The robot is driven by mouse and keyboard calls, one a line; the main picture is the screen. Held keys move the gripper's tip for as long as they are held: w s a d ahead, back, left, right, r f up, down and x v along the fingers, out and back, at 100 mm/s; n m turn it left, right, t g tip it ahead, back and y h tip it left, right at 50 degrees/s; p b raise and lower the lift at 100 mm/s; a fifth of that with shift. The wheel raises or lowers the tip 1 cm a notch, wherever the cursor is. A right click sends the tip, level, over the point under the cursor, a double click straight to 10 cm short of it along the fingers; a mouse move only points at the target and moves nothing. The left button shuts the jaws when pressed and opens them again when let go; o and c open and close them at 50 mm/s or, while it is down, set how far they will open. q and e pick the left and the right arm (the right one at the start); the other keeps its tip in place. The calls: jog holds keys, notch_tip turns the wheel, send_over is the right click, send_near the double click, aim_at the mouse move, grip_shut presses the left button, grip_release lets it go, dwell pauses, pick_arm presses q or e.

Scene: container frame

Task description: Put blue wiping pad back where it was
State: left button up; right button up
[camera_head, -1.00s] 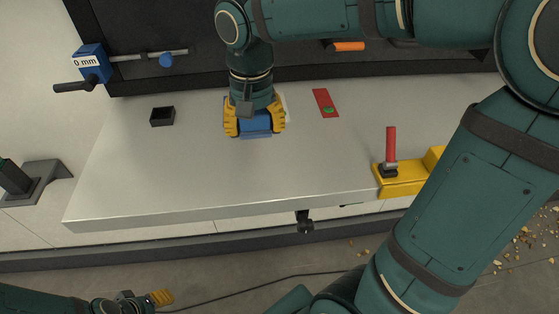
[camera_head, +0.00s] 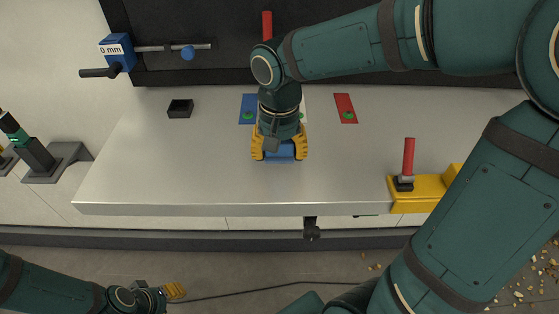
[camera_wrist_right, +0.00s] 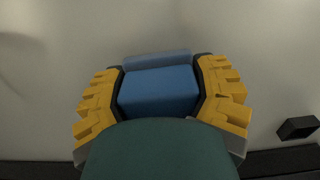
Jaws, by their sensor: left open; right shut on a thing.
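The blue wiping pad (camera_head: 280,154) is between the yellow fingers of my right gripper (camera_head: 279,147), which is shut on it. They are over the middle of the grey table; I cannot tell whether the pad touches the top. In the right wrist view the pad (camera_wrist_right: 158,90) sits between both fingers (camera_wrist_right: 160,92), with a paler blue strip beyond it. My left gripper (camera_head: 172,291) is open and empty, low in front of the table.
The table (camera_head: 150,170) has a small black box (camera_head: 180,108) at back left. A red plate (camera_head: 345,107) lies behind right; a white plate (camera_head: 303,108) is mostly hidden. A red-handled lever (camera_head: 408,158) stands on a yellow base (camera_head: 425,192) at right.

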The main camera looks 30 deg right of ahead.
aim_at(279, 167)
jog(key=shift+f, duration=1.55)
jog(key=shift+f+b, duration=0.15)
jog(key=shift+b, duration=0.15)
jog(key=o, duration=1.3)
